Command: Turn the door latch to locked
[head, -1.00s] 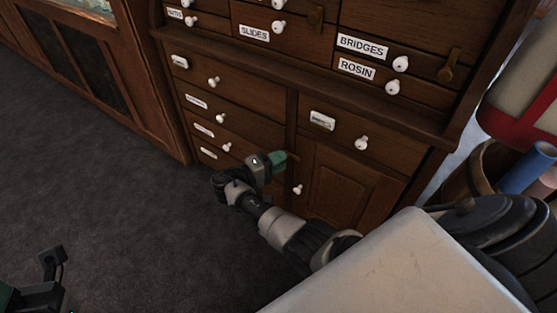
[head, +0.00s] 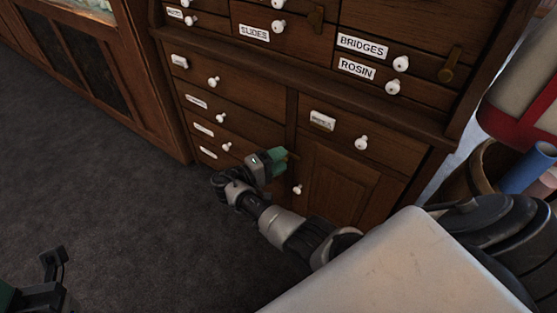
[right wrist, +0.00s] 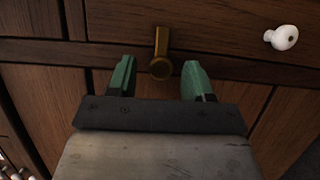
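A brass latch (right wrist: 160,56) shows in the right wrist view on the dark wooden cabinet, its arm pointing up from a round end. My right gripper (right wrist: 160,78) is open, its two green fingers apart on either side of the latch's round end, with no clear contact. In the head view my right gripper (head: 277,160) is in front of the cabinet's lower part, by the upper left of the cabinet door (head: 340,185); it hides the latch there. My left gripper (head: 52,262) shows only partly at the lower left, over the floor.
A white knob (head: 361,143) sits on the drawer above the door, and another white knob (head: 297,189) is on the door. Labelled drawers surround them. Other brass latches (head: 447,68) are higher up. A basket (head: 489,165) stands at right. The carpet (head: 110,190) at left is clear.

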